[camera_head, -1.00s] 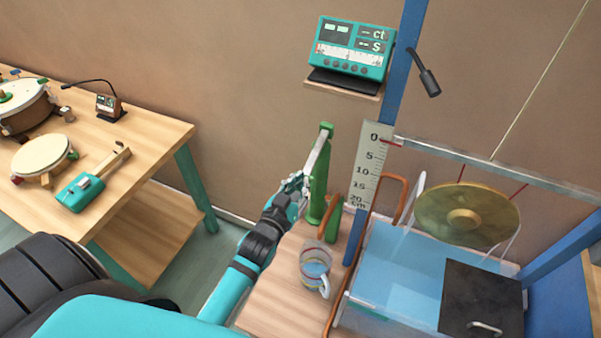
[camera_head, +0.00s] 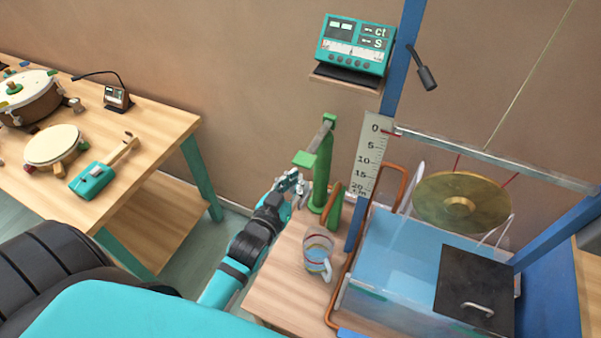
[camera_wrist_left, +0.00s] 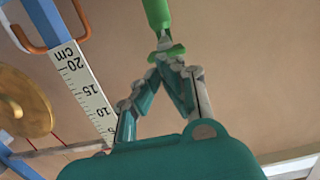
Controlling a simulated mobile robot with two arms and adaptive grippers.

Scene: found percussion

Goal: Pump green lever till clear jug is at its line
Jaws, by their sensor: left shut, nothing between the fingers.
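The green pump (camera_head: 321,175) stands on the wooden bench, its grey lever arm slanting down left to a green handle (camera_head: 304,158). My left gripper (camera_head: 292,182) is shut and empty just below and left of the handle. In the left wrist view the green handle (camera_wrist_left: 170,51) shows just past the fingertips; whether they touch it I cannot tell. The clear jug (camera_head: 318,253) stands upright in front of the pump, with coloured bands around it and bluish water inside. Its exact level against a line is too small to tell. My right gripper is out of view.
A clear water tank (camera_head: 395,262) with a hanging gong (camera_head: 462,203) stands right of the jug. A copper pipe (camera_head: 341,285) runs between them. A ruler (camera_head: 370,150) stands behind. A teal meter (camera_head: 354,45) sits on a shelf. A drum table is at left.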

